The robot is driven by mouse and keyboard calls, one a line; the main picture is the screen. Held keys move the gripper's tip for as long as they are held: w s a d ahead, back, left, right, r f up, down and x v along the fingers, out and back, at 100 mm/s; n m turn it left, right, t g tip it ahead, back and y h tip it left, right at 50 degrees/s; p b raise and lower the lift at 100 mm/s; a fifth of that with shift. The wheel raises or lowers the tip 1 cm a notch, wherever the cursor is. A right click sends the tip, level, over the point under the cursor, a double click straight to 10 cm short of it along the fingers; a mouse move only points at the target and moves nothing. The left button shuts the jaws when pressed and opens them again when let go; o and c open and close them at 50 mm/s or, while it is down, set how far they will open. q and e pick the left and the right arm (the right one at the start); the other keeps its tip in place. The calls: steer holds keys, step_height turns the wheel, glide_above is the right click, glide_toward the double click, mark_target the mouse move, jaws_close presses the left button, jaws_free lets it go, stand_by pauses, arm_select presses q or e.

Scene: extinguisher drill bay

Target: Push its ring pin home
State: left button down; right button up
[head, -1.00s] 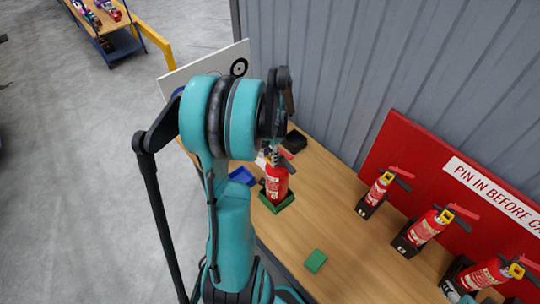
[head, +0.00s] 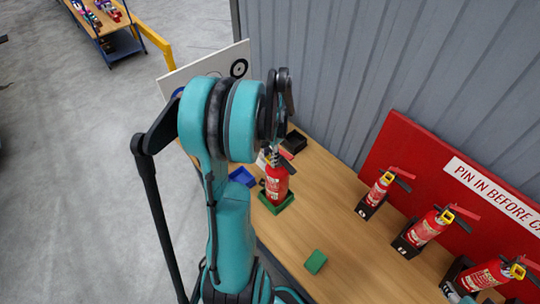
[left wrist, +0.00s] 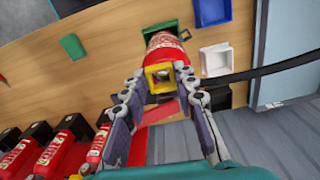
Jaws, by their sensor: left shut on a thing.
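A red fire extinguisher (head: 277,185) stands upright in a green holder (head: 284,206) on the wooden bench. In the left wrist view its red body (left wrist: 165,45) shows behind a yellow square ring pin (left wrist: 158,72). My left gripper (left wrist: 160,76) is shut on the ring pin, with a fingertip on each side of it. In the head view my left gripper (head: 274,155) is at the top of the extinguisher, mostly hidden by my arm. How deep the pin sits cannot be seen.
Several other extinguishers (head: 423,229) stand in black holders along a red board (head: 400,140). A blue tray (head: 242,176), a black tray (head: 295,142) and a green block (head: 315,262) lie on the bench. A white tray (left wrist: 214,60) shows in the left wrist view.

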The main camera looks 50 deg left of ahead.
arm_select(q)
steer(key=shift+b, duration=0.6)
stand_by(1.5)
stand_by(0.5)
steer(key=c, duration=1.1)
jaws_free()
step_height(320, 180, up, 12)
steer(key=d+f+t+b, duration=0.2)
steer(key=d+f+b, duration=0.4)
steer(key=d, duration=0.3)
steer(key=s+d+f+t+b, duration=0.1)
steer(key=d+f+t+b, duration=0.1)
steer(key=d+f+b, duration=0.5)
steer(key=s+d+f+t+b, duration=0.1)
steer(key=d+f+t+b, duration=0.2)
steer(key=d+f+b, duration=0.3)
steer(key=shift+d+f+n+b, duration=0.15)
steer(key=shift+d+n+b, duration=0.2)
steer(key=shift+d, duration=2.45)
